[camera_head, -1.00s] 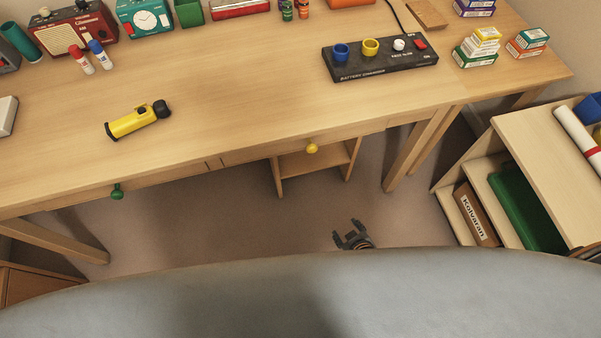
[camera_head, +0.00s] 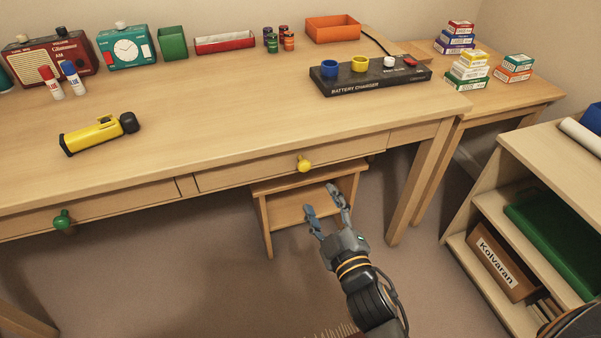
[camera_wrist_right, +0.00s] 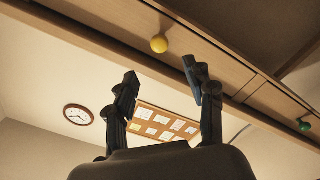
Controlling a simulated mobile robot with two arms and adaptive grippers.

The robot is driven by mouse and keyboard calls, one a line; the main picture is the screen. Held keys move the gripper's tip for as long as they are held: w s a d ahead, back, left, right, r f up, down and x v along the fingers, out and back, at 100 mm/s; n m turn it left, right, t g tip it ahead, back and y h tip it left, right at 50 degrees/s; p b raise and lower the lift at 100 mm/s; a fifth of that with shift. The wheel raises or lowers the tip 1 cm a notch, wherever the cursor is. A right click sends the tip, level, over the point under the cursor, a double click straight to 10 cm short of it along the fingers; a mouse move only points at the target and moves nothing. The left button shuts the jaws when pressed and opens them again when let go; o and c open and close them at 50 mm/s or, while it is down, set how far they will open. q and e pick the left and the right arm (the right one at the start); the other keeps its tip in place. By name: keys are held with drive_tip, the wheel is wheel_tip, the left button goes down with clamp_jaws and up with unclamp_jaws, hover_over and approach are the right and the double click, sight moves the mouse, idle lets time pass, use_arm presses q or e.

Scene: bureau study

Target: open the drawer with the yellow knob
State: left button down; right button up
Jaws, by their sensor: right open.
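The yellow knob (camera_head: 304,163) sits on the front of the right-hand drawer (camera_head: 240,172) under the desk top. The drawer front looks flush with the desk. My right gripper (camera_head: 326,201) is open and empty, below and a little right of the knob, apart from it. In the right wrist view the yellow knob (camera_wrist_right: 159,44) shows ahead of the open fingers (camera_wrist_right: 160,75), near the gap between them. My left gripper is not in view.
A second drawer with a green knob (camera_head: 62,219) is at the left. A small wooden stool (camera_head: 262,190) stands under the desk, behind my gripper. A shelf unit (camera_head: 540,160) stands at the right. Floor in front of the desk is clear.

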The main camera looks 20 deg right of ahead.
sight(305, 169)
drive_tip(key=w, duration=0.7)
drive_tip(key=shift+w+a+b, duration=0.1)
drive_tip(key=shift+w+b, duration=0.05)
drive_tip(key=shift+b, duration=0.25)
drive_tip(key=w, duration=0.4)
drive_tip(key=shift+a, duration=0.1)
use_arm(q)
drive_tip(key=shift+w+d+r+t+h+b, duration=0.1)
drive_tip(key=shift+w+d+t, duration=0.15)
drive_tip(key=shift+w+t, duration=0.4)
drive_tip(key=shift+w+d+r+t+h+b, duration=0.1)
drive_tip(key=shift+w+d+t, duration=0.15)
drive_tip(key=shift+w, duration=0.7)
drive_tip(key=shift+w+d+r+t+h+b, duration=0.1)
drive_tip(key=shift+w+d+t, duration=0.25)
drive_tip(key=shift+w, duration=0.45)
use_arm(e)
drive_tip(key=shift+w, duration=0.65)
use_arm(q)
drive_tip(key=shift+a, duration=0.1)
use_arm(e)
clamp_jaws()
